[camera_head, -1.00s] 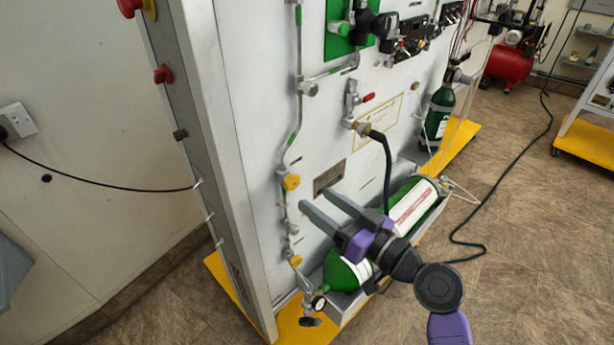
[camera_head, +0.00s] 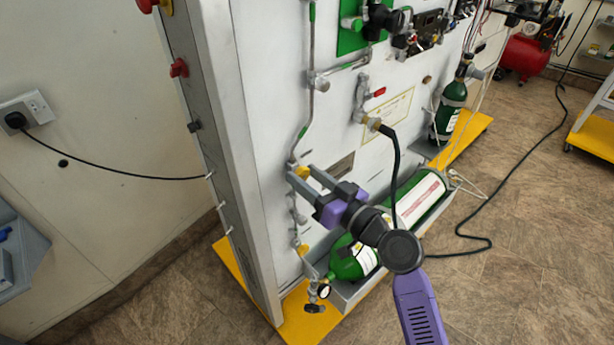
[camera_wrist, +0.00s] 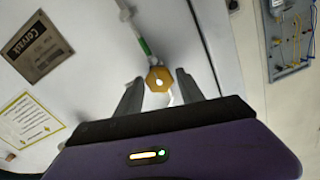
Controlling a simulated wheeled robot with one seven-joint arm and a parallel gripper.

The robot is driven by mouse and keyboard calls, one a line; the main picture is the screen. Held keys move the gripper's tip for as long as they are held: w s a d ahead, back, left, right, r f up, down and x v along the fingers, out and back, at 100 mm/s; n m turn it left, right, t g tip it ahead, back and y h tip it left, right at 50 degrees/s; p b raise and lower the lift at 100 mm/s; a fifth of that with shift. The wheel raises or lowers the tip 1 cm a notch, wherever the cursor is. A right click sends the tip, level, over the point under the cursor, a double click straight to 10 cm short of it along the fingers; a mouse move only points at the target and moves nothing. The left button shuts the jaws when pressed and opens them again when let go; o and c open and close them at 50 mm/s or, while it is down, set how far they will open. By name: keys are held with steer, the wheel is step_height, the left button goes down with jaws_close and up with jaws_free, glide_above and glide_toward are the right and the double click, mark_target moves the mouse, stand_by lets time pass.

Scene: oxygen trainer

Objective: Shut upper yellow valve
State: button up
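The upper yellow valve (camera_head: 303,172) is a small yellow knob on the grey pipe of the white panel. In the wrist view the yellow knob (camera_wrist: 161,79) lies between the two finger tips, with a gap showing on each side. My gripper (camera_head: 299,175) is open, its fingers reaching to either side of the knob; it also shows in the wrist view (camera_wrist: 158,84). I cannot tell whether a finger touches the knob. A lower yellow valve (camera_head: 303,249) sits further down the same pipe.
A green cylinder (camera_head: 418,197) lies in a tray at the panel's foot, below my arm. A black hose (camera_head: 396,160) hangs right of my gripper. The grey panel post (camera_head: 235,150) stands to the left.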

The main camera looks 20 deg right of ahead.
jaws_close()
